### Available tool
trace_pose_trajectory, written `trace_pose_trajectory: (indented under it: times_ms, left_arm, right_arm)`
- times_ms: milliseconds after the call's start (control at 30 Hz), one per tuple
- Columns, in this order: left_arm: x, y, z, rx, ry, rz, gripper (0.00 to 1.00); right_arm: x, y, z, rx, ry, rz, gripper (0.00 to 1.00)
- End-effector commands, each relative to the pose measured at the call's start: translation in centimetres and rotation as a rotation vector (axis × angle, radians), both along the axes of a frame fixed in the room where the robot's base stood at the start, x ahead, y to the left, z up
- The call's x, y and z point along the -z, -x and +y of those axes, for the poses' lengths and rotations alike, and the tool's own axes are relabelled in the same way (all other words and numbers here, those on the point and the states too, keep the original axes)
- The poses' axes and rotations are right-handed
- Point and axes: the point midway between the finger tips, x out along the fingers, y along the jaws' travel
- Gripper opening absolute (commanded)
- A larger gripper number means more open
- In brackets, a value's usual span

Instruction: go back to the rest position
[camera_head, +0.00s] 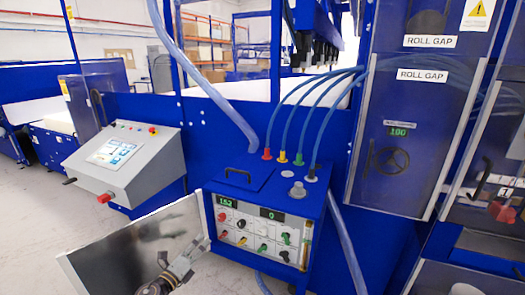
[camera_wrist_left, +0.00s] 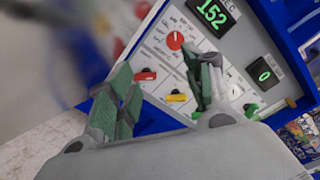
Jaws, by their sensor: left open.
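My left gripper (camera_head: 193,250) is at the lower middle of the head view, in front of the open metal door of a blue control box (camera_head: 268,200). In the left wrist view its two green-padded fingers (camera_wrist_left: 160,82) are spread apart with nothing between them. Behind them is the box's white panel (camera_wrist_left: 180,62) with a red knob (camera_wrist_left: 175,40), red and yellow levers and green displays reading 152 and 0. The fingers look apart from the panel, but the exact gap cannot be told. My right gripper is not in view.
The open door (camera_head: 125,255) sticks out left of the box, close to my left gripper. A grey console with a screen (camera_head: 112,152) stands at the left. A cabinet with a handwheel (camera_head: 390,158) stands at the right.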

Motion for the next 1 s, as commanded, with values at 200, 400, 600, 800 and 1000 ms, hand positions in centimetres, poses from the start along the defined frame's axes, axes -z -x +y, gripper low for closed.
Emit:
trace_pose_trajectory:
  times_ms: [200,400,600,800,1000]
  left_arm:
    - [7.7,0.9,2.1,-0.095,0.176,0.164,0.51]
    - [16.5,3.3,4.2,-0.221,0.377,0.343,0.51]
    - [24.8,7.0,5.6,-0.361,0.562,0.507,0.51]
    - [32.6,12.0,6.3,-0.514,0.734,0.657,0.51]
    - [39.6,18.0,6.5,-0.680,0.889,0.792,0.51]
  right_arm:
    - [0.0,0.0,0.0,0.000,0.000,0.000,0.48]
    - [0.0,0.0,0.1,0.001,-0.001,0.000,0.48]
    - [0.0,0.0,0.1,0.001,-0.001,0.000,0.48]
    - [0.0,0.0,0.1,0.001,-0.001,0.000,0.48]
    - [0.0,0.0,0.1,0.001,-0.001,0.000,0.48]
